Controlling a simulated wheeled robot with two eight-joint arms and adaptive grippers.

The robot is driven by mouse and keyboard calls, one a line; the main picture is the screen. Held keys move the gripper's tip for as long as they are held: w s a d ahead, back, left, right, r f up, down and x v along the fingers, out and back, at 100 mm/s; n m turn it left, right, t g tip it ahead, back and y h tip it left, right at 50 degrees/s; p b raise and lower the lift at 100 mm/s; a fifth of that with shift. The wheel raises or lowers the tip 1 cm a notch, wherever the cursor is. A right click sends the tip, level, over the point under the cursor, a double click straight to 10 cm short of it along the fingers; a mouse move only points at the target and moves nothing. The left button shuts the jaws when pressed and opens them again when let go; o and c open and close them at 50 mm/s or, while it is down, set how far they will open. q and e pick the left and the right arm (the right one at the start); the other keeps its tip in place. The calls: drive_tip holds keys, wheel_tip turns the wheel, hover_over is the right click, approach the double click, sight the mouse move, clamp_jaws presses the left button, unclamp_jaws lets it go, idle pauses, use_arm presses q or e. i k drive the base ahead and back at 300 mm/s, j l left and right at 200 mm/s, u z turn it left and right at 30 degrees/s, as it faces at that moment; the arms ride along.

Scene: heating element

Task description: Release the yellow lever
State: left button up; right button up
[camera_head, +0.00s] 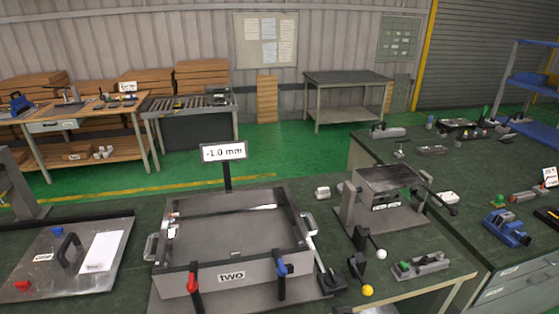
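A yellow ball knob (368,290) sits at the end of a short dark lever (358,268) near the front edge of the bench, right of the centre. A similar lever with a white ball knob (381,254) is just behind it, in front of a grey metal fixture (385,182). The yellow knob points toward the front and is low over the bench top. Nothing touches it. Neither of my grippers is in view.
A box-like metal frame (231,277) labelled "two", with red (192,282) and blue (282,270) handles, stands left of the levers. A display (223,151) reads -1.0 mm. A small clamp (420,265) lies right of the yellow knob. A plate (66,260) lies far left.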

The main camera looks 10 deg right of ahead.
sight(367, 291)
drive_tip(key=k+j+z, duration=0.3)
drive_tip(key=k+z, duration=0.25)
drive_tip(key=k, duration=0.25)
